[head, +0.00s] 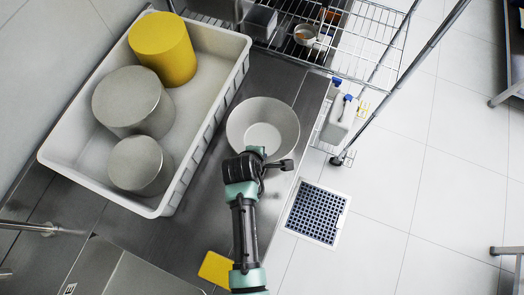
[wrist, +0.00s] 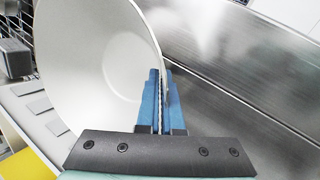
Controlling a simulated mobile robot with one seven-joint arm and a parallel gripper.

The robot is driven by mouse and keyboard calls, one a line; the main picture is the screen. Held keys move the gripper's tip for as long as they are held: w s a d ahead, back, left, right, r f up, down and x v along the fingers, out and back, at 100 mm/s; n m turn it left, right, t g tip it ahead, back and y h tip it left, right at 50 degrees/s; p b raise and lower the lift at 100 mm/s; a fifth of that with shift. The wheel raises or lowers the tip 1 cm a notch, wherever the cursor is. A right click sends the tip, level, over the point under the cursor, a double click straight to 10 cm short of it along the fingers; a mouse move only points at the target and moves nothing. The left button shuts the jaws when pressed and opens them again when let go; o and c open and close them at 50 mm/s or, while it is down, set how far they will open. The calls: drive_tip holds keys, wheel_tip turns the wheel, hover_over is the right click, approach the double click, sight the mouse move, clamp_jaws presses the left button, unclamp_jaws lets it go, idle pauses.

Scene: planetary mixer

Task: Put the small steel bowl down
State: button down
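The small steel bowl (head: 264,125) is a pale, wide, round bowl, seen from above in the head view over the steel counter right of the white tub. My gripper (head: 262,155) is at the bowl's near rim. In the wrist view the bowl (wrist: 95,65) fills the left half, and the blue fingers of my gripper (wrist: 160,95) are closed together on its rim. Whether the bowl's base touches the counter (head: 275,78) cannot be told.
A white tub (head: 72,172) on the left holds a yellow cylinder (head: 163,48) and two grey cylinders (head: 132,100), (head: 140,165). A wire rack (head: 350,40) stands behind at right. A yellow item (head: 216,268) lies near the front. Bare counter shows around the bowl.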

drive_tip(key=shift+f, duration=0.1)
drive_tip(key=c, duration=1.1)
unclamp_jaws()
